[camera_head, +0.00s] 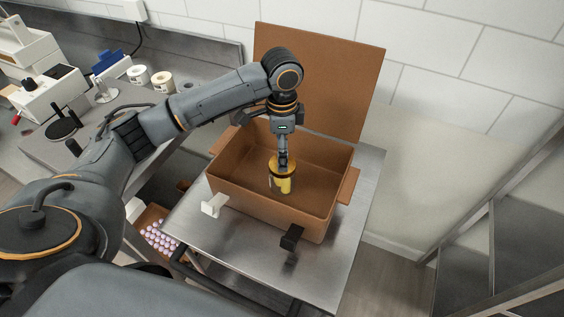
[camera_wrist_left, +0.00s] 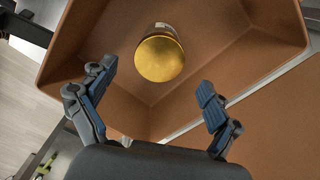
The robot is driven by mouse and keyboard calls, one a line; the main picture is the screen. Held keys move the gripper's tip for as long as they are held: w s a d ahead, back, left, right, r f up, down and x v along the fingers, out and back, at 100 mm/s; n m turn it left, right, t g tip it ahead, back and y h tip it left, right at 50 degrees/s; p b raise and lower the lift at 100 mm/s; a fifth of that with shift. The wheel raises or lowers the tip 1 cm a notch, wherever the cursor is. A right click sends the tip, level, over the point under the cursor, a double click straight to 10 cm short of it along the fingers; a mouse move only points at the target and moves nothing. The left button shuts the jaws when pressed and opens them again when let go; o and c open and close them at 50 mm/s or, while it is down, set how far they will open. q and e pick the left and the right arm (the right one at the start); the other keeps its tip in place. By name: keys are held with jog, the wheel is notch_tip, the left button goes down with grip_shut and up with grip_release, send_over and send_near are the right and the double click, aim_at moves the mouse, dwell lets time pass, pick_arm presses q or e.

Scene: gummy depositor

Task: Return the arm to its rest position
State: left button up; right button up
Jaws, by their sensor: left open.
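My left arm (camera_head: 215,97) reaches in from the left and bends down over an open brown box (camera_head: 325,205). My left gripper (camera_head: 283,160) points down into the box. In the left wrist view the left gripper (camera_wrist_left: 155,90) has its two fingers wide apart with nothing between them. A jar with a gold lid (camera_head: 283,178) stands in the box below the gripper. In the left wrist view the gold-lidded jar (camera_wrist_left: 160,57) lies beyond the fingertips, apart from them. My right gripper is in neither view.
The box stands on a steel table (camera_head: 270,262), its lid (camera_head: 318,80) raised at the back. A white clip-like piece (camera_head: 214,205) and a black one (camera_head: 291,237) are at its front. A counter with machines (camera_head: 50,100) is at left. Purple-white pieces (camera_head: 158,238) lie below.

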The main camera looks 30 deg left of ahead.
pick_arm(q)
jog(key=shift+r, duration=0.8)
